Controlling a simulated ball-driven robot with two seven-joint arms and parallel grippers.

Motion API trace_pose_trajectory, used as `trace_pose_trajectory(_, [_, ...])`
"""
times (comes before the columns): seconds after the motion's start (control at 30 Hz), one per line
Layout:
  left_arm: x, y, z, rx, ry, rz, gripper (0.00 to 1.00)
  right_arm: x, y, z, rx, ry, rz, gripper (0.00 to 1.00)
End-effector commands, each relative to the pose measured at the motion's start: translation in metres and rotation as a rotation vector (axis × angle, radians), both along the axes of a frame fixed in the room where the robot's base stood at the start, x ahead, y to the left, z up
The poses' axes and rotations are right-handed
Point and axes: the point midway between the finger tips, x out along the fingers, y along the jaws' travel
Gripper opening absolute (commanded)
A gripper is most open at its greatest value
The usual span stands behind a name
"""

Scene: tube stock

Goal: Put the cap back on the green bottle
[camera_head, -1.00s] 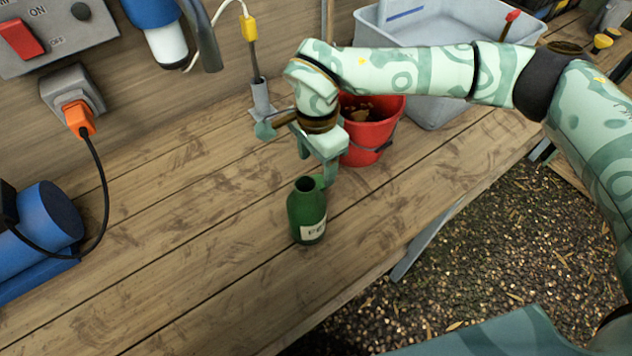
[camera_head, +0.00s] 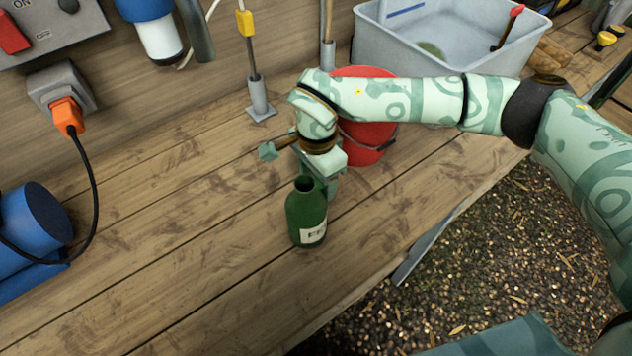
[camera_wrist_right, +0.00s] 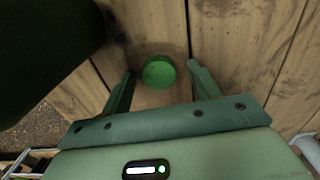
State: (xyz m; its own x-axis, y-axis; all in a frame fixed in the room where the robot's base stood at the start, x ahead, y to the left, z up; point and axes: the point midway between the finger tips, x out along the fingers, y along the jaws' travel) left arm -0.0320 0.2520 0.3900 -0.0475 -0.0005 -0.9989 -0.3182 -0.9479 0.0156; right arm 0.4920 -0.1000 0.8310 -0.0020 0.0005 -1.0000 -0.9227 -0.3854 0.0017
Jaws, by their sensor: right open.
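The green bottle (camera_head: 306,218) stands upright and uncapped on the wooden bench, with a pale label on its front. My right gripper (camera_head: 322,186) points down just behind the bottle in the head view, and the bottle hides part of it. In the right wrist view, a round green cap (camera_wrist_right: 159,72) lies on the bench between the tips of the open fingers, with gaps on both sides. The dark green bottle (camera_wrist_right: 45,45) fills the upper left of that view, close to one finger. In the head view I cannot make out the cap. My left gripper is not in view.
A red bucket (camera_head: 367,145) stands close behind my right wrist, with a grey tub (camera_head: 432,85) beyond it. A grey holder with a yellow-handled tool (camera_head: 260,103) stands at the back. A blue cylinder (camera_head: 35,225) is at left. The bench left of the bottle is clear.

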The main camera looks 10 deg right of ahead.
Motion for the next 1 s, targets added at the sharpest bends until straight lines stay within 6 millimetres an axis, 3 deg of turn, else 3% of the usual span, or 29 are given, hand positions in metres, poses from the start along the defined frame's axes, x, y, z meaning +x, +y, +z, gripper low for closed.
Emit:
trace_pose_trajectory(0.23, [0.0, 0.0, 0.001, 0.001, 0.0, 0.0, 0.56, 0.0, 0.0, 0.002, 0.0, -0.002, 0.0, 0.61])
trace_pose_trajectory(0.27, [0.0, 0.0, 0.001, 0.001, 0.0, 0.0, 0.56, 0.0, 0.0, 0.002, 0.0, -0.002, 0.0, 0.56])
trace_pose_trajectory(0.4, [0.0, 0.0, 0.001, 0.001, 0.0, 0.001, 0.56, 0.0, 0.0, 0.002, -0.001, -0.001, 0.0, 0.17])
trace_pose_trajectory(0.43, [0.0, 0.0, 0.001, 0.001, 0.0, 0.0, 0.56, 0.0, 0.0, 0.002, -0.001, -0.001, 0.0, 0.14])
trace_pose_trajectory(0.77, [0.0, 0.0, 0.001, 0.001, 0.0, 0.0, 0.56, 0.0, 0.0, 0.003, 0.0, -0.002, 0.0, 0.14])
trace_pose_trajectory(0.87, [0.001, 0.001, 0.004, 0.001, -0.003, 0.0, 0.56, 0.001, 0.0, 0.012, 0.0, -0.004, 0.0, 0.14])
trace_pose_trajectory(1.0, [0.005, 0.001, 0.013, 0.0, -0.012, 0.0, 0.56, 0.001, 0.0, 0.038, -0.001, -0.008, 0.001, 0.14])
